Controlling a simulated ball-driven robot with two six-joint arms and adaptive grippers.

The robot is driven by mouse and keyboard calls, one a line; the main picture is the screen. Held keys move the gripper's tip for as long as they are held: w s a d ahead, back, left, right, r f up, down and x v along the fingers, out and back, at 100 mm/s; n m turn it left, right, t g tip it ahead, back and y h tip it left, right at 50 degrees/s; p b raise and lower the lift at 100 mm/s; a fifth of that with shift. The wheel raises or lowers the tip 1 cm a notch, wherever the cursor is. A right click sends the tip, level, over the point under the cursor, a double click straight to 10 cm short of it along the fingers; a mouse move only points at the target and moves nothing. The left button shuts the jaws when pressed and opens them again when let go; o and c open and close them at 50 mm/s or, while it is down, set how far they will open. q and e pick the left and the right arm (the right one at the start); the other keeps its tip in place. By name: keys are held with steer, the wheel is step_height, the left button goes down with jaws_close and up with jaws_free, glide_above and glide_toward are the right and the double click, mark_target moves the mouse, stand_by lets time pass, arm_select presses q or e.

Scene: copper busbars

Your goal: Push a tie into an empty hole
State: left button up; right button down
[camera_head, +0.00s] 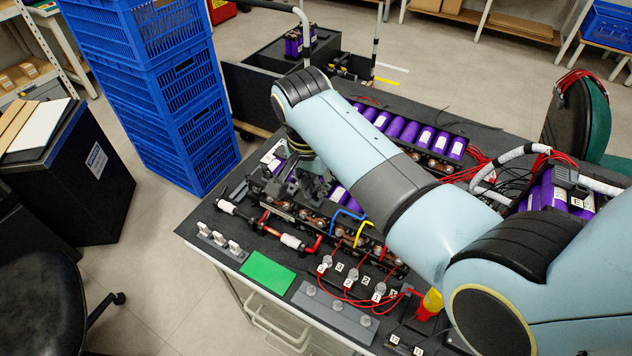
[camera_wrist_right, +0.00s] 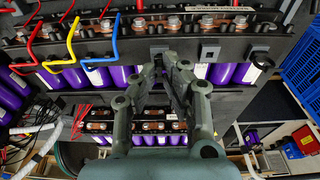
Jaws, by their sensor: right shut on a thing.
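My right gripper (camera_head: 290,185) reaches over the near battery row in the head view, and my arm covers part of that row. In the right wrist view the gripper (camera_wrist_right: 168,62) has its fingers drawn together at the front edge of the dark busbar rail (camera_wrist_right: 120,42). It is shut on a small dark piece, mostly hidden between the fingertips; I cannot tell whether this tie is in a hole. Two dark square pieces (camera_wrist_right: 209,52) (camera_wrist_right: 258,56) sit along the same rail to the right. No empty hole can be made out clearly. My left gripper is not in view.
Blue (camera_wrist_right: 103,52), yellow (camera_wrist_right: 72,45) and red (camera_wrist_right: 36,45) bent bars rise from the rail. Purple cells (camera_head: 400,128) stand behind. A green mat (camera_head: 267,270) and a grey strip with white pieces (camera_head: 218,241) lie at the table's front left. Blue crates (camera_head: 165,90) stand beyond.

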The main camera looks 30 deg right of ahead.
steer(key=shift+f, duration=0.5)
stand_by(0.8)
steer(key=shift+s+f, duration=0.1)
stand_by(1.4)
steer(key=c, duration=1.4)
jaws_free()
steer(key=r, duration=0.5)
steer(key=a+r, duration=0.1)
steer(key=r, duration=0.1)
steer(key=shift+s+r, duration=0.2)
